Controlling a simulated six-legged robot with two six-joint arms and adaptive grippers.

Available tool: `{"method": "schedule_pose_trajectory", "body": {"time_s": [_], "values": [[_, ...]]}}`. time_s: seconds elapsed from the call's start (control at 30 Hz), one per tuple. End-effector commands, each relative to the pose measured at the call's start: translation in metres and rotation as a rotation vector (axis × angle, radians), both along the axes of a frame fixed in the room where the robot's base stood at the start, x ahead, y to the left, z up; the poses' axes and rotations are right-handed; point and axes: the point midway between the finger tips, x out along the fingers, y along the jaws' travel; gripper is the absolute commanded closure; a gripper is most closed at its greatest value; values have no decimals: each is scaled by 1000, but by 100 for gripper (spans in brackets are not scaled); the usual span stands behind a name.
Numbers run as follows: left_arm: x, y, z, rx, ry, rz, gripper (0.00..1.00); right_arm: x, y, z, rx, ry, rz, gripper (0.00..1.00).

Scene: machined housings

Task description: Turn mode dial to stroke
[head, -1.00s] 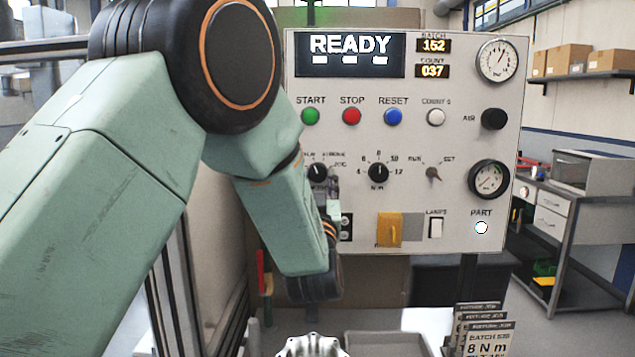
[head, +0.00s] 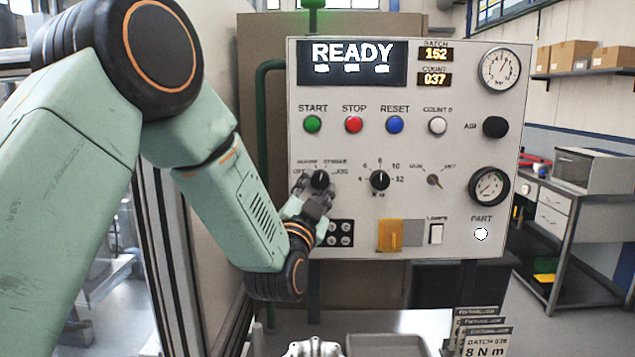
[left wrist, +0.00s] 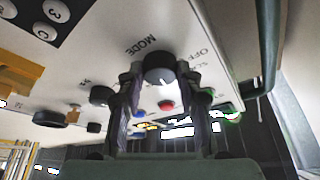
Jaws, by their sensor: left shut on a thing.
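The mode dial (head: 320,180) is a black knob at the lower left of the control panel, below the green START button, with small labels around it including STROKE at its upper right. Its pointer is too small to read for certain. My left gripper (head: 312,192) reaches it from the lower left. In the left wrist view the dial (left wrist: 158,70) sits between the two fingers of my left gripper (left wrist: 158,82), under the upside-down word MODE. The gripper is shut on the dial. My right gripper is in neither view.
A torque dial (head: 380,180) and a small RUN/SET switch (head: 433,180) stand to the right. A socket block (head: 341,233) and a yellow cover (head: 390,235) lie below. The display (head: 351,63) reads READY. A metal housing (head: 314,347) stands on the bench.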

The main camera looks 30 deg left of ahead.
Motion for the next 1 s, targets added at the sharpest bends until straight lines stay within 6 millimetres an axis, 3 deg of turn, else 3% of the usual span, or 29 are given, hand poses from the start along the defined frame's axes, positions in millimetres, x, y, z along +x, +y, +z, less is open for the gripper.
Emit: {"method": "schedule_pose_trajectory", "body": {"time_s": [0.3, 0.87, 0.9, 1.0], "values": [[0, 2, 3, 120, 56, 2, 96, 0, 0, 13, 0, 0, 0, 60], [0, 2, 3, 148, 68, 4, 96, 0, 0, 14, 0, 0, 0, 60], [0, 2, 3, 148, 68, 4, 63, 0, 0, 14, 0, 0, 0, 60], [0, 2, 2, 148, 68, 4, 54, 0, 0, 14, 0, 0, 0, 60]]}}
